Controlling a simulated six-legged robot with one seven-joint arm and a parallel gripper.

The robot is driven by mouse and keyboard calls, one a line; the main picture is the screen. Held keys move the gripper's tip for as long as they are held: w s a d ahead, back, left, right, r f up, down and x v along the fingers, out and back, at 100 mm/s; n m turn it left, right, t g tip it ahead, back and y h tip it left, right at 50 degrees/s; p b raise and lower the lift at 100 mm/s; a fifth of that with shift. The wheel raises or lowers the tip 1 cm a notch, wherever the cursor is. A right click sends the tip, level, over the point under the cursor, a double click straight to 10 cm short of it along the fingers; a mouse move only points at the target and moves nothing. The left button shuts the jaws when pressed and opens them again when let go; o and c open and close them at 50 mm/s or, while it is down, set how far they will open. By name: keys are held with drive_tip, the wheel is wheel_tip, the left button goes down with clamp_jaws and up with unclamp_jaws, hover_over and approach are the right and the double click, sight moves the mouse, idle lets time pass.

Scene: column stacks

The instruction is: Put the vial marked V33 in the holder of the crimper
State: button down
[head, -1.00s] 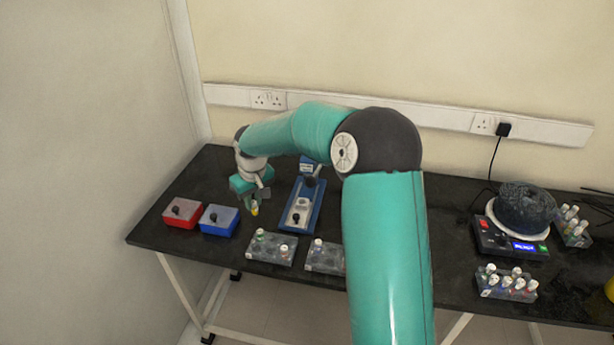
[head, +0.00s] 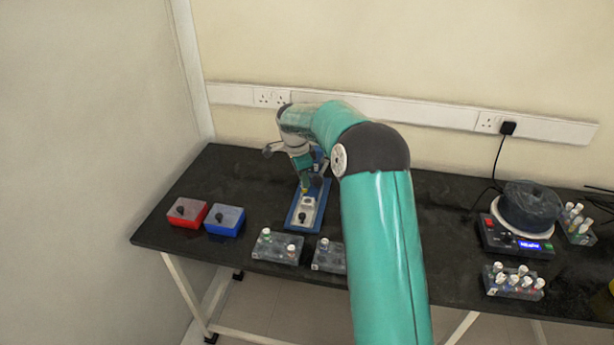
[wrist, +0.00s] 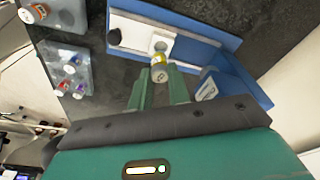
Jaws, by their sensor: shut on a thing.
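My gripper (head: 304,187) is shut on a small vial with a yellow band (wrist: 159,70), which sits between the fingertips in the wrist view; I cannot read its mark. The crimper (head: 291,219) is a blue base with a pale plate and a black knob. In the wrist view its pale holder block (wrist: 158,42) with a round opening lies just beyond the vial. The vial is over or at the holder; I cannot tell whether it touches or has entered. The arm hides part of the crimper's back in the head view.
A red box (head: 187,212) and a blue box (head: 225,220) stand left of the crimper. Grey vial racks (head: 277,247) (head: 328,256) stand in front. A device with a lit display (head: 515,243) and more racks (head: 514,281) are at the right.

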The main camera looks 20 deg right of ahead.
sight(307, 190)
drive_tip(key=shift+d+m, duration=0.6)
drive_tip(key=shift+m, duration=0.5)
drive_tip(key=shift+w+f, duration=0.1)
drive_tip(key=shift+f, duration=1.85)
drive_tip(key=shift+f, duration=0.7)
drive_tip(key=shift+f, duration=0.3)
drive_tip(key=c, duration=0.9)
unclamp_jaws()
drive_tip(key=shift+r, duration=0.1)
